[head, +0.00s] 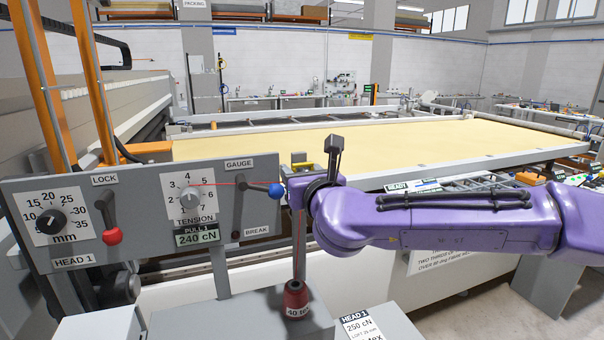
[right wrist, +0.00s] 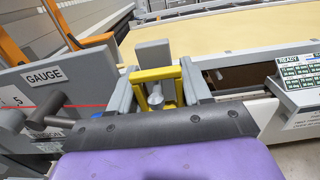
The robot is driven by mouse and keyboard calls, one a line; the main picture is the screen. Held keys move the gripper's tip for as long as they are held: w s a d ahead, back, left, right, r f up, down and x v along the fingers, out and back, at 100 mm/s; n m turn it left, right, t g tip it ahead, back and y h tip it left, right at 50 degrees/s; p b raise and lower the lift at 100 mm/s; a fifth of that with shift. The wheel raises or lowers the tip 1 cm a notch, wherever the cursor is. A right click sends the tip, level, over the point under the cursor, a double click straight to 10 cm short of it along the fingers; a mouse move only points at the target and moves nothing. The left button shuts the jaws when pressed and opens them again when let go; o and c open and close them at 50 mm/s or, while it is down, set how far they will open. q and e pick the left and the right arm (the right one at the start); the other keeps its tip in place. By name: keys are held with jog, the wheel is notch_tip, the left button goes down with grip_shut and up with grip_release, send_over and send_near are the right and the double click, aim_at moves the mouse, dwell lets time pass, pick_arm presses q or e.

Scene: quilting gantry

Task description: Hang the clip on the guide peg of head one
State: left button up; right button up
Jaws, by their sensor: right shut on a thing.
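My right gripper (head: 297,166) is up just right of the head one panel (head: 145,245). In the right wrist view its two grey fingers (right wrist: 158,88) are closed on a yellow frame-like piece that looks like the clip (right wrist: 157,75). A grey block stands behind the clip and a short silver cylinder shows inside its frame. A thin red thread runs from the tension dial (head: 190,199) toward this gripper. I cannot surely pick out the guide peg; the gripper and clip may cover it. My left gripper is not in view.
A lever with a blue knob (head: 276,191) sticks out near my right gripper. A red cone (head: 296,297) marked 40 tex stands below it on a grey box. A red-knobbed lock lever (head: 112,236) is at left. The yellow quilting bed (head: 400,147) lies behind.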

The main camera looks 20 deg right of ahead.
jog(key=o, duration=0.8)
jog(key=shift+w, duration=0.1)
jog(key=shift+o, duration=1.4)
jog(key=shift+d, duration=0.1)
jog(key=shift+f, duration=0.1)
